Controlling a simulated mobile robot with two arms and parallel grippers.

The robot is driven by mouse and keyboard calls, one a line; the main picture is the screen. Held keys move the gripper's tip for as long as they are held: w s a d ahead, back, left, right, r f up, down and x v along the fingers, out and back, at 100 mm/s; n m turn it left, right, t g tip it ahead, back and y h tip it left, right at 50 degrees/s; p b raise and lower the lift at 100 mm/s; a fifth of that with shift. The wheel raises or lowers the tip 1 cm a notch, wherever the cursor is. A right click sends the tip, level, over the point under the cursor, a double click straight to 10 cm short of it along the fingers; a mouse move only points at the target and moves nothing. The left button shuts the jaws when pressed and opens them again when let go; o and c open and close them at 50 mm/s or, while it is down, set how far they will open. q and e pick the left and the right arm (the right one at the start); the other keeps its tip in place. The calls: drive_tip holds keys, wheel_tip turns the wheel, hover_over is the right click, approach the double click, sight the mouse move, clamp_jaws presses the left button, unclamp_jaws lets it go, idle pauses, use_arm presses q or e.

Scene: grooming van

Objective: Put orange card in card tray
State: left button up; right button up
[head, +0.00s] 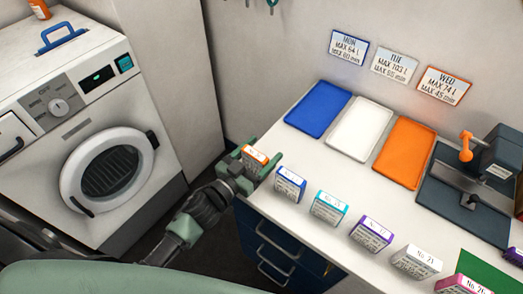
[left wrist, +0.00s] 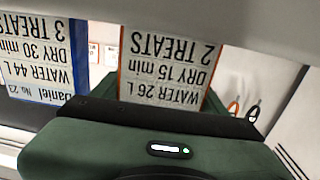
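The orange card (head: 254,156) stands upright at the left end of a row of cards on the white counter. In the left wrist view the orange card (left wrist: 168,70) reads "2 TREATS, DRY 15 min, WATER 26 L", upside down. My left gripper (head: 255,162) has one green finger on each side of it; whether they press on it is not clear. The card's lower part is hidden by the gripper. A blue tray (head: 317,108), a white tray (head: 359,128) and an orange tray (head: 404,151) lie flat and empty behind. My right gripper is out of view.
A blue card (head: 290,185) stands close right of my gripper, then teal (head: 328,208), purple (head: 370,235) and white (head: 416,262) cards. Wall signs (head: 395,68) hang above the trays. A dark press-like device (head: 490,165) stands at right. Bare counter separates cards from trays.

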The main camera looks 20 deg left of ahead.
use_arm(q)
drive_tip(key=shift+o, duration=1.4)
